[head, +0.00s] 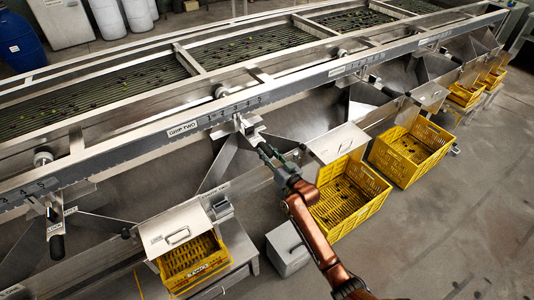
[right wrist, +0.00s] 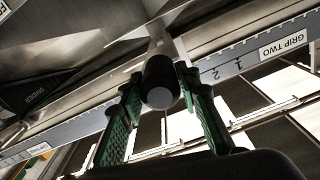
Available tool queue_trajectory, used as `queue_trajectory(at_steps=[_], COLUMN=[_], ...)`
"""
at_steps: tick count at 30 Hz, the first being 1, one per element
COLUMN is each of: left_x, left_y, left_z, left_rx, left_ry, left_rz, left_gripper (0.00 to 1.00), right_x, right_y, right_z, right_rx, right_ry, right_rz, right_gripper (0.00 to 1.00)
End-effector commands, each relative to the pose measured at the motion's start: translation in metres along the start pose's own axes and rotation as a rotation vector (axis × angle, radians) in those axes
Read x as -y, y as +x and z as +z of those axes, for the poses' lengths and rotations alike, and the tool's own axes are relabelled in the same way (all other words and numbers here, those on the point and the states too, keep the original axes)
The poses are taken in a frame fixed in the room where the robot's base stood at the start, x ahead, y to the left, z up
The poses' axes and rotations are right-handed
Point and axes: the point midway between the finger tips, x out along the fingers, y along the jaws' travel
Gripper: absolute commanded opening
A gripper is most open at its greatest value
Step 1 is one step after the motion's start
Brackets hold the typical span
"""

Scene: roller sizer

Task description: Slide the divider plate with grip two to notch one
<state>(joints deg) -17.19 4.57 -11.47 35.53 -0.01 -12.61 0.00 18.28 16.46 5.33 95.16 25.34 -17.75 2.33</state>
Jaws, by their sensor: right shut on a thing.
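The GRIP TWO label (head: 182,130) is on the long front rail, with small numbered notches to its right. My right gripper (head: 266,153) is at a handle hanging below that rail, beyond the label. In the right wrist view, the dark round handle (right wrist: 160,82) sits between the two green fingers of my right gripper (right wrist: 161,100), which is shut on it. The marks 1 and 2 (right wrist: 227,70) show between handle and label, and the handle's stem meets the rail past the 2. A slanted metal plate (head: 221,163) shows below the rail. My left gripper is not in view.
Another black-ended grip (head: 56,243) hangs at the left. Metal flaps (head: 337,143) stick out beside the gripper. Floor is free at the lower right.

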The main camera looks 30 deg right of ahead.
Motion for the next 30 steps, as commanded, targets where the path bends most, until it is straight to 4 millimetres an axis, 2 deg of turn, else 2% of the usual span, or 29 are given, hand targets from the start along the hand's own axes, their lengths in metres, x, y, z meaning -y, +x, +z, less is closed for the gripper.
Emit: queue_trajectory(at_steps=[2, 9, 19, 23, 28, 30], left_x=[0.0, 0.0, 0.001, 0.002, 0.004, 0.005], left_y=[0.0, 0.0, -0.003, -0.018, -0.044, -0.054], left_z=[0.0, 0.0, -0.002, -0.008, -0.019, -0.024], left_rx=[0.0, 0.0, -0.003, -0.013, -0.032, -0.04], left_ry=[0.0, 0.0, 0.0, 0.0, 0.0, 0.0], left_rz=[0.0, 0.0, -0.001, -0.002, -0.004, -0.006], left_gripper=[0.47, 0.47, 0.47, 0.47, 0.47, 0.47], right_x=[0.0, 0.0, 0.004, 0.025, 0.071, 0.081], right_y=[0.0, 0.0, 0.0, 0.0, 0.0, -0.004], right_z=[0.0, 0.0, 0.0, 0.001, 0.008, 0.01], right_rx=[0.0, 0.0, 0.001, 0.002, 0.003, 0.001], right_ry=[0.0, 0.0, 0.001, 0.006, 0.009, 0.008], right_rz=[0.0, 0.0, 0.0, -0.001, -0.003, 0.007], right_gripper=[0.17, 0.0, 0.0, 0.0, 0.0, 0.0])
